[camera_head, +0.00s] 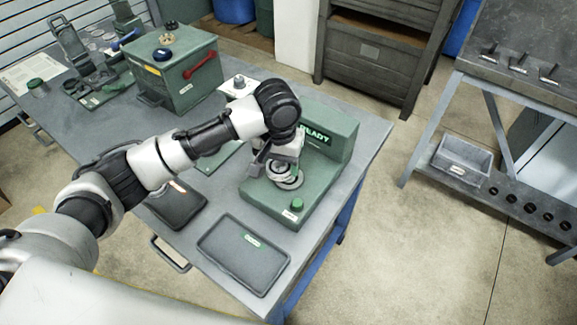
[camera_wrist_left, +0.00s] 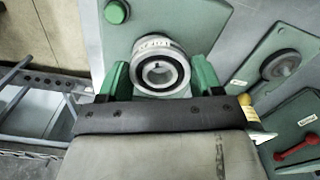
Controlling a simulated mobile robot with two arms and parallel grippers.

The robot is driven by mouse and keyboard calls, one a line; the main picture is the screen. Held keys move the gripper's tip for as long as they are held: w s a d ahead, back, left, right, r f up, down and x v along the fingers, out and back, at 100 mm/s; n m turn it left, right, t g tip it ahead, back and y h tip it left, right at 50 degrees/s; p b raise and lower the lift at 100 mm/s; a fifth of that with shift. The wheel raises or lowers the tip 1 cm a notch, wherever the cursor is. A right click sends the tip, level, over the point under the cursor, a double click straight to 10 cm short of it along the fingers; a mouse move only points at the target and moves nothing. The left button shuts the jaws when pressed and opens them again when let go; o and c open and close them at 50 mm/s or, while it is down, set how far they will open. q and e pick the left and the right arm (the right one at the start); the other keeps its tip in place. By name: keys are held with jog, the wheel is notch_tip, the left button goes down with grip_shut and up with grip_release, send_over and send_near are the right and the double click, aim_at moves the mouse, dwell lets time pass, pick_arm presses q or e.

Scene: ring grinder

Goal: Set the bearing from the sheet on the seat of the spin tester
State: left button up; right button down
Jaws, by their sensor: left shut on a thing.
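The spin tester (camera_head: 334,155) is a green machine near the table's right end, with a lit "READY" panel and a green button (camera_head: 297,205). My left gripper (camera_head: 284,170) is over its seat (camera_head: 293,184). In the left wrist view, the green fingers of my left gripper (camera_wrist_left: 161,72) are shut on the bearing (camera_wrist_left: 161,52), a pale metal ring with markings on its side. The bearing is at the seat on the tester's green base (camera_wrist_left: 195,18). I cannot tell whether it rests fully on the seat. My right gripper is out of view.
A dark tray (camera_head: 243,254) lies in front of the tester, and another dark tray (camera_head: 176,204) is left of it. A green box with a red handle (camera_head: 177,70) stands behind. A white paper sheet (camera_head: 33,72) lies at the far left. A grey workbench (camera_head: 520,80) stands right, across open floor.

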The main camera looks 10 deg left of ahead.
aim_at(288, 170)
pick_arm(q)
jog(key=w, duration=0.1)
jog(key=w+d+f, duration=0.1)
jog(key=shift+w+d+f, duration=0.1)
jog(key=shift+w+f, duration=0.2)
jog(key=shift+w, duration=0.1)
jog(key=shift+w+f, duration=0.15)
jog(key=shift+w, duration=0.1)
jog(key=shift+f, duration=0.2)
notch_tip(288, 170, down, 4)
jog(key=shift+r+p, duration=0.15)
jog(key=shift+p, duration=0.45)
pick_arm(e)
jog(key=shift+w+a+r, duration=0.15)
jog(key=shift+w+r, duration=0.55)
pick_arm(q)
jog(key=o, duration=1.1)
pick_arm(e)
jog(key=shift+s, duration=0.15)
